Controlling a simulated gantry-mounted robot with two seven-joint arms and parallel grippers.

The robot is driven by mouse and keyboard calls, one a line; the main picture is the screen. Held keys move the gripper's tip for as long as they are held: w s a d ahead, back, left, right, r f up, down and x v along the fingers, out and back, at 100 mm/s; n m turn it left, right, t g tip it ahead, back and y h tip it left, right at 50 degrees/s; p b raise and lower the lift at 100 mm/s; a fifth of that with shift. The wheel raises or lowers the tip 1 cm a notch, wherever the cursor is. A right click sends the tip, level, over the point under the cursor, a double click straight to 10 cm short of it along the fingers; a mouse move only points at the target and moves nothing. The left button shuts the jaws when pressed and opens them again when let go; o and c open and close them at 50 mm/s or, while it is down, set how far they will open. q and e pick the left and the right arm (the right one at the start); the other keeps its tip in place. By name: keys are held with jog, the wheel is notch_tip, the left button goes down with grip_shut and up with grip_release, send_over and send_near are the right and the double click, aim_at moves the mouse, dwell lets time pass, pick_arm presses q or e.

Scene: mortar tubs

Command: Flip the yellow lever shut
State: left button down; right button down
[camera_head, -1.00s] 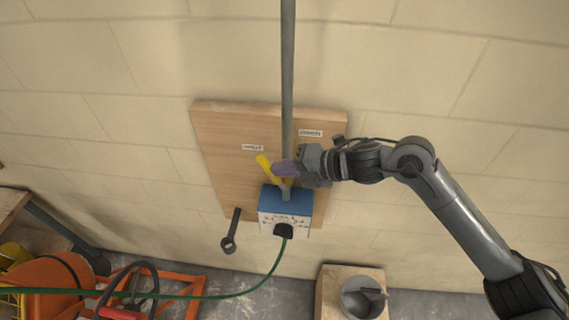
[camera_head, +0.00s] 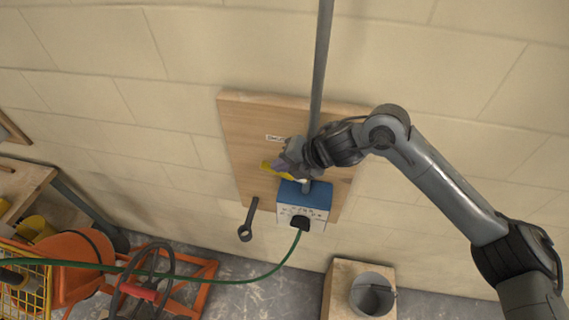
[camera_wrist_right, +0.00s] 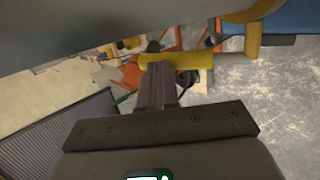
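The yellow lever (camera_head: 271,166) points up and left from the valve on the pipe, above the blue and white box (camera_head: 303,200) on the wooden board. My right gripper (camera_head: 287,163) is at the lever from the right and hides part of it. In the right wrist view the yellow lever (camera_wrist_right: 200,60) runs across, just beyond the fingertips (camera_wrist_right: 158,68). The fingers look shut together with nothing between them. They overlap the lever's edge in that view; contact is not certain. My left gripper is not in view.
The grey pipe (camera_head: 320,60) rises up the wall behind my right wrist. A wrench-like tool (camera_head: 248,220) hangs left of the box. A green cable (camera_head: 270,272) runs left from the box's black plug. A bucket (camera_head: 373,293) stands on a wooden block below right.

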jog(key=shift+a, duration=0.15)
dwell(0.5)
jog(key=shift+r, duration=0.3)
jog(key=s+d+r, duration=0.1)
jog(key=d+r, duration=0.1)
jog(key=r, duration=0.4)
jog(key=s+d+r, duration=0.2)
jog(key=r, duration=0.4)
jog(key=shift+s, duration=0.3)
jog(key=shift+r, duration=0.1)
